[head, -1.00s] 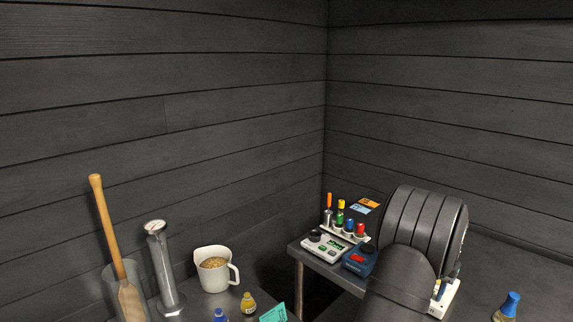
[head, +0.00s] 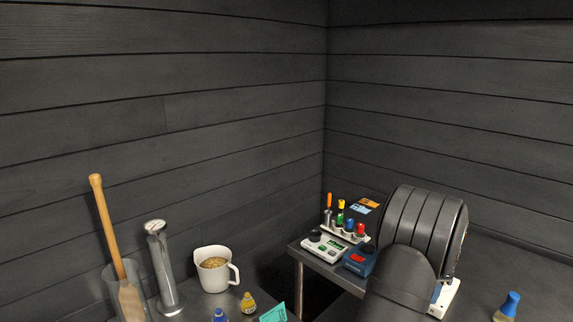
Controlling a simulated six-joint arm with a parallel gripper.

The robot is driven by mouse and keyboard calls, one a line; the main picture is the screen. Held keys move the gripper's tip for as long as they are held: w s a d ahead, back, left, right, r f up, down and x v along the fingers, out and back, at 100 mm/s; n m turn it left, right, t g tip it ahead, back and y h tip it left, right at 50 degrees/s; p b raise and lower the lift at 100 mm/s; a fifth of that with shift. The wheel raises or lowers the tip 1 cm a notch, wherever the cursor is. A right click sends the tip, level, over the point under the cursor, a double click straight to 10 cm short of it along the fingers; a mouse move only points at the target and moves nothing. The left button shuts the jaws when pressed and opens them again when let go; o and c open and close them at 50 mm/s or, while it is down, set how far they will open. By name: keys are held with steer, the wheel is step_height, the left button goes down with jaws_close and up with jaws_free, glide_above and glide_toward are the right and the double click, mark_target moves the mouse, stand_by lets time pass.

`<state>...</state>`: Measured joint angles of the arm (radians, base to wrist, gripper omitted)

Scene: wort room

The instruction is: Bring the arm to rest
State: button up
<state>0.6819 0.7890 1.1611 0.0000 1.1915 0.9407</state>
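My gripper is not in view. Dark, rounded parts of my arm (head: 398,285) rise from the bottom edge, right of centre, in the head view. They stand in front of the bench on the right and hide part of it. Whether my gripper holds anything cannot be seen.
The right bench (head: 480,275) bears a scale (head: 325,246), a blue device (head: 360,260), a rack of coloured-handled tools, a white holder (head: 446,298) and a blue-capped bottle (head: 508,305). At left are a paddle (head: 101,215), a metal cylinder (head: 160,265) and a jug (head: 213,275).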

steer(key=shift+m, duration=1.5)
steer(key=o, duration=1.2)
steer(key=n, duration=0.1)
steer(key=n+t+h, duration=0.2)
steer(key=shift+s+d+r, duration=0.15)
steer(key=shift+s+r, duration=0.1)
steer(key=shift+s, duration=0.15)
steer(key=n+t+h, duration=0.1)
steer(key=s+r+n+t, duration=0.1)
steer(key=shift+s+r+n+h, duration=0.1)
steer(key=shift+r+n+h, duration=0.05)
steer(key=shift+n+h, duration=0.25)
steer(key=s+a+r+n+t+h, duration=0.5)
steer(key=s+a+r+n+t, duration=0.1)
steer(key=s+r+n+t, duration=0.15)
steer(key=shift+n+g, duration=0.25)
steer(key=shift+g, duration=0.2)
steer(key=x, duration=1.1)
steer(key=shift+w+a, duration=0.15)
steer(key=shift+a, duration=0.15)
